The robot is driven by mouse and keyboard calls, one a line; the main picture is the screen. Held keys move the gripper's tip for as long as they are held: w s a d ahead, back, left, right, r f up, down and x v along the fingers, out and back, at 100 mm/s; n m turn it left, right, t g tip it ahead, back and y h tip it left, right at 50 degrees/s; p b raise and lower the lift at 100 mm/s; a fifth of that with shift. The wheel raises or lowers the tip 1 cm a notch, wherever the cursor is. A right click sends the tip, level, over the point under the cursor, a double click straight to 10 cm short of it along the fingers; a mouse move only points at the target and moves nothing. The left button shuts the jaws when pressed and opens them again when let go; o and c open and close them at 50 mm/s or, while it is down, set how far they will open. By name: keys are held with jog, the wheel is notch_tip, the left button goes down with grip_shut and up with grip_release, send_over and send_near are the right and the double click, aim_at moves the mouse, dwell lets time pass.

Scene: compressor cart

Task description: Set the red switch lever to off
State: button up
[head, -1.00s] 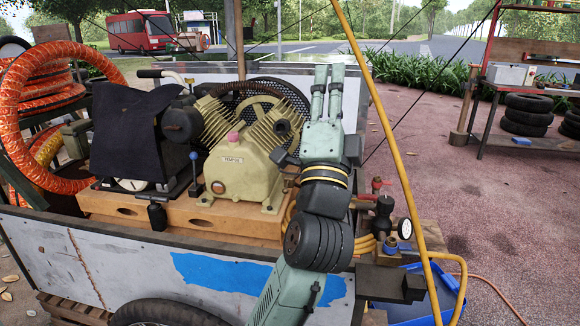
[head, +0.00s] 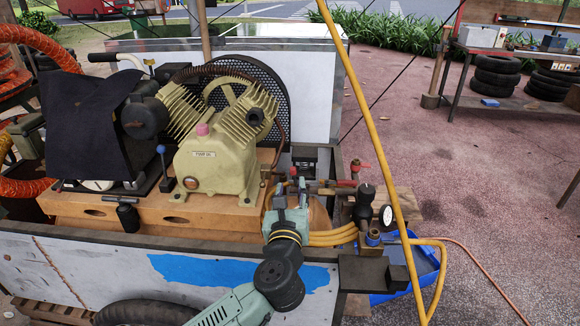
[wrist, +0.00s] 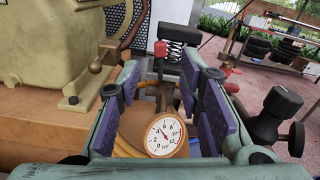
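A small red lever tip (wrist: 160,48) on a dark stem stands beyond my fingers in the wrist view, just left of a black ribbed part (wrist: 176,52). It shows as a small red spot (head: 293,171) at my gripper's tip in the head view. My gripper (wrist: 163,80) is open, its two purple-padded fingers apart on either side of the lever's line of sight. I see no contact with the lever. In the head view my gripper (head: 292,187) is over the cart's right end, beside the compressor. Its body partly hides the fittings there.
A white-faced gauge (wrist: 164,134) sits low between my fingers in the wrist view. A second red handle (wrist: 231,88) and a black valve body (wrist: 270,118) are to the right. The cream compressor (head: 215,160) is at left. A yellow hose (head: 365,110) crosses at right.

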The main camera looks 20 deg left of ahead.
aim_at(293, 173)
jog(key=p+x, duration=0.2)
jog(key=x, duration=0.6)
jog(key=shift+w+p, duration=0.2)
jog(key=shift+p, duration=0.15)
jog(key=shift+c, duration=0.5)
grip_shut()
